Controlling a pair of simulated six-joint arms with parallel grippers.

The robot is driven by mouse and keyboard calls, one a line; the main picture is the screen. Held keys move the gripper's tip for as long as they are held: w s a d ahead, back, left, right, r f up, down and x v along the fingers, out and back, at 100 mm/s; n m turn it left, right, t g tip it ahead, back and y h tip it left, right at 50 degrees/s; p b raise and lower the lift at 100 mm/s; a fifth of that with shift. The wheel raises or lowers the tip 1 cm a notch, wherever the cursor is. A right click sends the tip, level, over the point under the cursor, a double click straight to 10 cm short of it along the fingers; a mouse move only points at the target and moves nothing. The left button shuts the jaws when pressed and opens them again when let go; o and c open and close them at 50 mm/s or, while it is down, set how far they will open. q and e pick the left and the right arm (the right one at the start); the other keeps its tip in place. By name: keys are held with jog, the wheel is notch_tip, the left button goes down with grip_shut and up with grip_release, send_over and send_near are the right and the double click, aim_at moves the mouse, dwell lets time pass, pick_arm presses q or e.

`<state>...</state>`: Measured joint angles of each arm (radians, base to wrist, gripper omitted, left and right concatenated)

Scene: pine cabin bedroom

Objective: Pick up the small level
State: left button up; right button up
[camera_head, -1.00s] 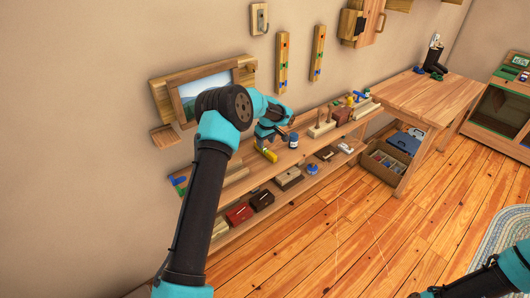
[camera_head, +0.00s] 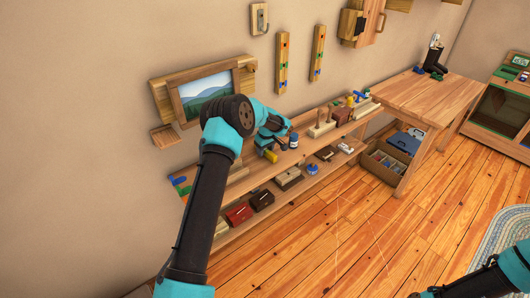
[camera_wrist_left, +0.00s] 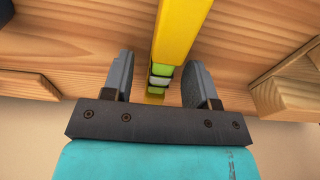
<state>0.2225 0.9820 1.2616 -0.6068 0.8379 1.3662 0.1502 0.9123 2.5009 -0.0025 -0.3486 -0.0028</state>
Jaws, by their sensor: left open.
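The small level is a yellow bar with pale green vials. In the head view the level (camera_head: 270,156) lies on the upper shelf, partly hidden by my left gripper (camera_head: 277,143). In the left wrist view the level (camera_wrist_left: 183,28) runs between the two fingers of my left gripper (camera_wrist_left: 160,62). The fingers are open, with a gap on each side of the bar. My right gripper (camera_head: 428,293) shows only partly at the bottom right edge, away from the shelf; its jaw state is unclear.
A small blue-and-white jar (camera_head: 293,141) stands close right of the level on the upper shelf (camera_head: 226,180). A wooden block (camera_wrist_left: 288,92) is near the right finger. The lower shelf holds a red box (camera_head: 239,213) and other small items. A framed picture (camera_head: 206,88) hangs behind my left arm.

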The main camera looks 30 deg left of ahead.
pick_arm(q)
grip_shut()
dwell(0.4)
jog(key=shift+r, duration=0.1)
jog(key=shift+r, duration=0.45)
notch_tip(320, 180, up, 3)
jog(key=shift+f, duration=0.15)
jog(key=s+d+r, duration=0.1)
jog(key=s+d, duration=0.7)
jog(key=s, duration=0.5)
jog(key=shift+s+d+r, duration=0.15)
jog(key=shift+s, duration=0.2)
